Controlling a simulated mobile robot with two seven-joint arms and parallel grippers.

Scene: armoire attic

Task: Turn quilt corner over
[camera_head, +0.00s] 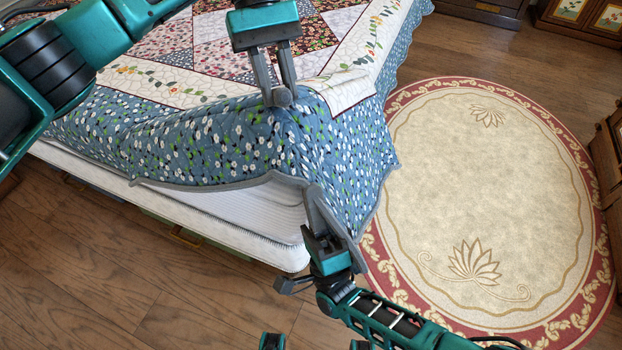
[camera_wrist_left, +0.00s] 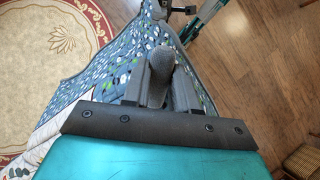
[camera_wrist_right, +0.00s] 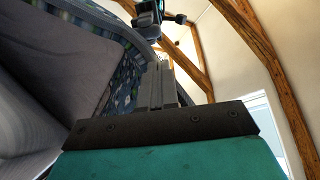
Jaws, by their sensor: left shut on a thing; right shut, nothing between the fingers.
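The quilt (camera_head: 220,140) has a blue flowered border and a patchwork middle, and it covers the bed. Its near right corner hangs over the mattress, and its grey edge is raised there, baring the white mattress (camera_head: 240,205). My left gripper (camera_head: 279,98) is shut on the quilt near that corner, from above; the pinched cloth also shows in the left wrist view (camera_wrist_left: 160,62). My right gripper (camera_head: 316,200) is shut and empty at the quilt's lower edge, below the left one. In the right wrist view (camera_wrist_right: 160,75) its fingers are together beside the quilt's blue cloth (camera_wrist_right: 125,75).
An oval cream and red rug (camera_head: 490,200) lies on the wooden floor right of the bed. A wooden cabinet (camera_head: 608,165) stands at the right edge. Dark furniture (camera_head: 490,10) stands at the back right. The floor (camera_head: 90,260) in front of the bed is clear.

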